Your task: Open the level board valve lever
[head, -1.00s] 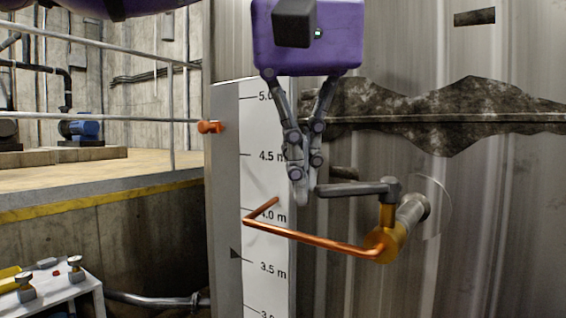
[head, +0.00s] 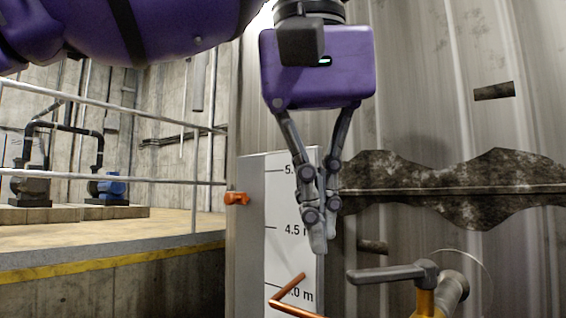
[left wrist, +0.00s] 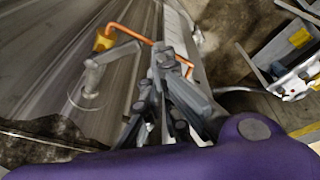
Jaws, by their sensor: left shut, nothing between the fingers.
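The valve lever is a grey handle (head: 388,273) lying nearly level, pointing left from the yellow-orange valve body (head: 426,302) at the bottom of the head view. In the left wrist view the lever (left wrist: 116,53) shows beside the yellow valve body (left wrist: 103,42). The white level board (head: 290,200) with black metre marks stands behind and left of the lever. My left gripper (head: 322,246) points down, shut and empty, its tips just above and left of the lever's free end, with a visible gap in the picture. It also shows in the left wrist view (left wrist: 165,58). My right gripper is out of view.
A bent copper pipe (head: 288,288) runs in front of the board, below my fingertips. An orange fitting (head: 237,198) sits at the board's left edge. The corrugated metal wall (head: 420,110) stands close behind. A railed platform (head: 110,232) is at left.

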